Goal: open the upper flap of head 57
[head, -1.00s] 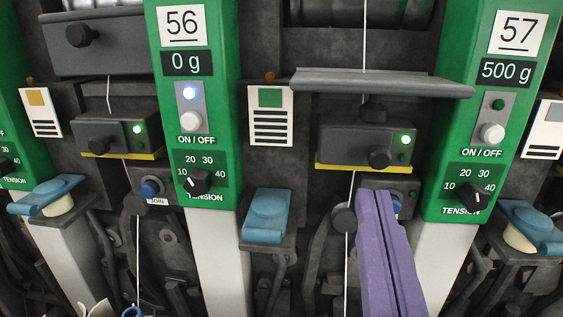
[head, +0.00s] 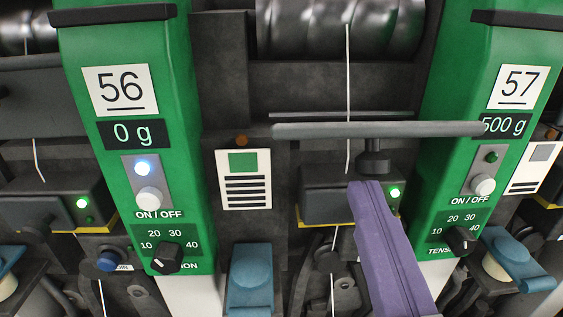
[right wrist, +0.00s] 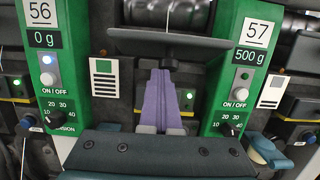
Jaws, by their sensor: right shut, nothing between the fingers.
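Head 57 carries its number plate (head: 518,88) on the green panel at right. Its upper flap (head: 300,130) is a grey plate to the left of that panel, seen nearly edge-on and standing out about level. A dark knob (head: 374,160) hangs under it. My right gripper (head: 366,187) has purple fingers shut with nothing between them. Their tips are just below the knob; I cannot tell whether they touch it. In the right wrist view the flap (right wrist: 140,42) shows its underside, with the knob (right wrist: 170,64) directly above the fingertips (right wrist: 162,73). My left gripper is not in view.
A glossy dark drum (head: 385,28) is above the flap, and a white yarn (head: 347,65) runs down from it. A lower box (head: 325,205) with a green light is behind the fingers. Green panel 56 (head: 85,40) stands at left; a blue lever (head: 250,275) is below.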

